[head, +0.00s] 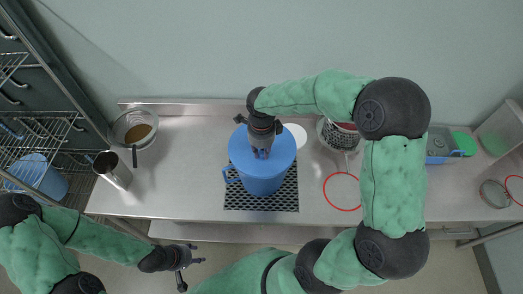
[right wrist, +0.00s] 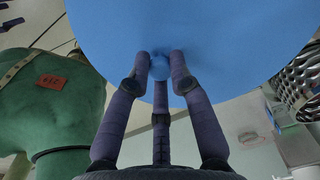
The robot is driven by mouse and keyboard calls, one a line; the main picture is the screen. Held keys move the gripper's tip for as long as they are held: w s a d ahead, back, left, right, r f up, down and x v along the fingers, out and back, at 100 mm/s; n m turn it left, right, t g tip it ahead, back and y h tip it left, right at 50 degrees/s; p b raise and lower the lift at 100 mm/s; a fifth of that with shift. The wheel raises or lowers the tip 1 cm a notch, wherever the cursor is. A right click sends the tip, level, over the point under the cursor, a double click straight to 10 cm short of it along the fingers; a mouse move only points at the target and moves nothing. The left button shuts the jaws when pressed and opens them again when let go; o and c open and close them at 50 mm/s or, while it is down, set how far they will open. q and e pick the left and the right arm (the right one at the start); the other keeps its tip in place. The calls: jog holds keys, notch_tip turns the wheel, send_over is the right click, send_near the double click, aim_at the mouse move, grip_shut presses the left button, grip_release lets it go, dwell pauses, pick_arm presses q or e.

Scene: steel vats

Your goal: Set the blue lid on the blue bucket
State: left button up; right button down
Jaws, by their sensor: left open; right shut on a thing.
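The blue bucket (head: 262,186), with a handle at its left side, stands on a black perforated mat (head: 285,197) on the steel counter. The blue lid (head: 283,148) covers its top in the head view; I cannot tell whether it rests on the rim or hovers just above. My right gripper (head: 262,153) comes from above and is shut on the lid's knob. In the right wrist view its fingers (right wrist: 161,62) pinch the small blue knob (right wrist: 160,72) under the wide blue disc. My left gripper (head: 192,269) is open and empty, in front of the counter, away from the bucket.
Left on the counter are a glass bowl (head: 140,120) with brown contents and a steel jug (head: 113,170). Right of the bucket are a white disc (head: 296,134), a perforated container (head: 338,134) and a red ring (head: 341,201). A wire rack (head: 40,150) stands at far left.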

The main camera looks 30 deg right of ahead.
jog(key=shift+f, duration=0.1)
dwell(0.3)
jog(key=shift+f+b, duration=0.15)
jog(key=shift+b, duration=0.25)
jog(key=c, duration=1)
grip_release()
jog(key=shift+c, duration=0.2)
notch_tip(320, 180, up, 12)
